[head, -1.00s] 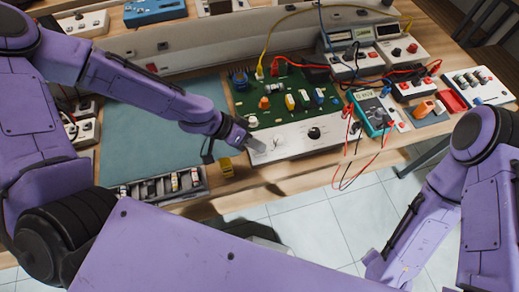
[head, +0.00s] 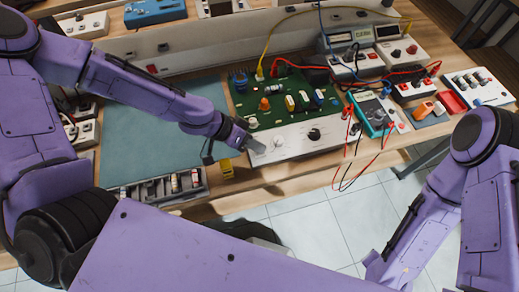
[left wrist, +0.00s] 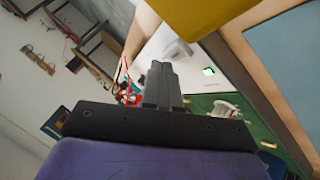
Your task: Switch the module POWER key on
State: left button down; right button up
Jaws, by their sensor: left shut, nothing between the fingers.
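The module is a green circuit board (head: 282,97) with a white front panel (head: 297,141), lying on the bench in the head view. The panel carries a black knob (head: 314,134) and a small pale control near its left end. Which part is the POWER key I cannot read. My left gripper (head: 259,147) is shut and empty at the panel's left end; contact cannot be told. In the left wrist view its closed fingers (left wrist: 162,82) point at the white panel, beside a pale grey control (left wrist: 178,50) and a small green-lit spot (left wrist: 209,71). My right gripper is out of view.
A green mat (head: 160,118) lies left of the board, with a parts tray (head: 160,188) at the bench's front edge. A teal meter (head: 372,112) with red and black leads stands right of the module. Several instruments line the back.

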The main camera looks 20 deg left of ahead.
pick_arm(q)
notch_tip(320, 180, up, 6)
jog(key=p, duration=0.5)
dwell(0.4)
